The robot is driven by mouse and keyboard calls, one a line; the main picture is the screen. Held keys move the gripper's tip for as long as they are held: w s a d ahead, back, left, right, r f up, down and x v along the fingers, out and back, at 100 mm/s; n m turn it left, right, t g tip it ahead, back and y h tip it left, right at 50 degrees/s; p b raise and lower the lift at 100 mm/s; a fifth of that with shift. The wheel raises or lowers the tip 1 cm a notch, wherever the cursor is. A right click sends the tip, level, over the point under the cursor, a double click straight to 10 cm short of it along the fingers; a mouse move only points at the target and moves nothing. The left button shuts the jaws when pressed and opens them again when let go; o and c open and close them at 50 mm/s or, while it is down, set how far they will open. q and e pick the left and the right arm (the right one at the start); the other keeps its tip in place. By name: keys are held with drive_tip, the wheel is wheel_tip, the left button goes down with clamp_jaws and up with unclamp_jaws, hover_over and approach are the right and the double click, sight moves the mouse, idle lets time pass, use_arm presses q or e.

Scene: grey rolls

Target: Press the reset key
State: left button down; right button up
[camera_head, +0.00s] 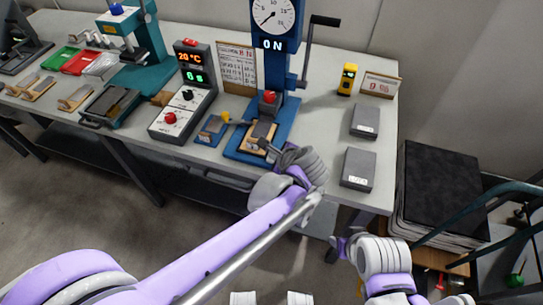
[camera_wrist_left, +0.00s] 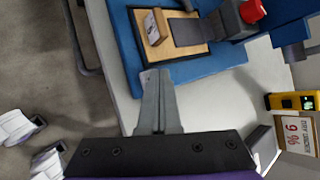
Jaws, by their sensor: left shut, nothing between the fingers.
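No label that I can read as reset shows. A grey control box (camera_head: 184,112) has lit displays, a black knob and a red button (camera_head: 170,118). A blue force stand (camera_head: 274,65) with a dial reading near zero and a "0 N" display stands beside it. A red knob (camera_head: 269,97) is on the stand; it also shows in the wrist view (camera_wrist_left: 252,11). My left gripper (camera_head: 265,147) is shut and empty, over the front edge of the stand's blue base (camera_wrist_left: 205,70). My right wrist (camera_head: 382,255) is low at right; its fingers cannot be made out.
A wooden plate (camera_wrist_left: 184,50) lies on the base. A yellow meter (camera_head: 347,79), a sign (camera_head: 380,85) and two grey boxes (camera_head: 365,120) stand on the table at right. A teal press (camera_head: 143,55) and small trays are at left. A black-topped stack (camera_head: 440,185) stands beside the table.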

idle(0.4)
use_arm(q)
drive_tip(key=shift+r+p, duration=0.7)
drive_tip(key=shift+r, duration=0.15)
drive_tip(key=shift+r+p, duration=1.85)
drive_tip(key=shift+r, duration=0.65)
